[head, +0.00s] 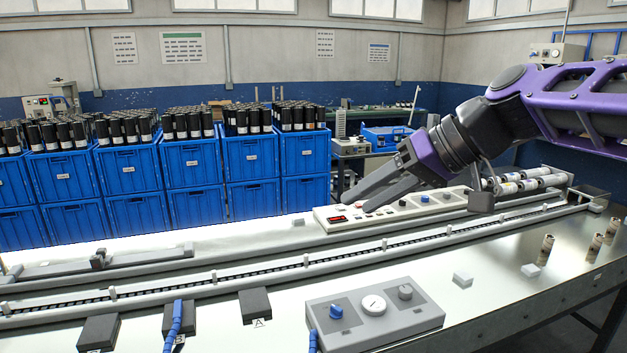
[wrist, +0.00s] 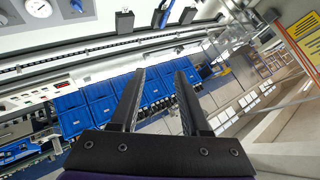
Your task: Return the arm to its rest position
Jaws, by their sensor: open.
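My purple and black arm (head: 590,100) reaches in from the right in the head view.
A conveyor channel (head: 240,274) runs along the steel table. A grey control box (head: 375,315) with a gauge and knobs stands at the front. White rolls (head: 525,182) lie at the back right. Blue crates (head: 190,162) with black cylinders stand behind. Small white blocks (head: 463,279) lie on the table.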

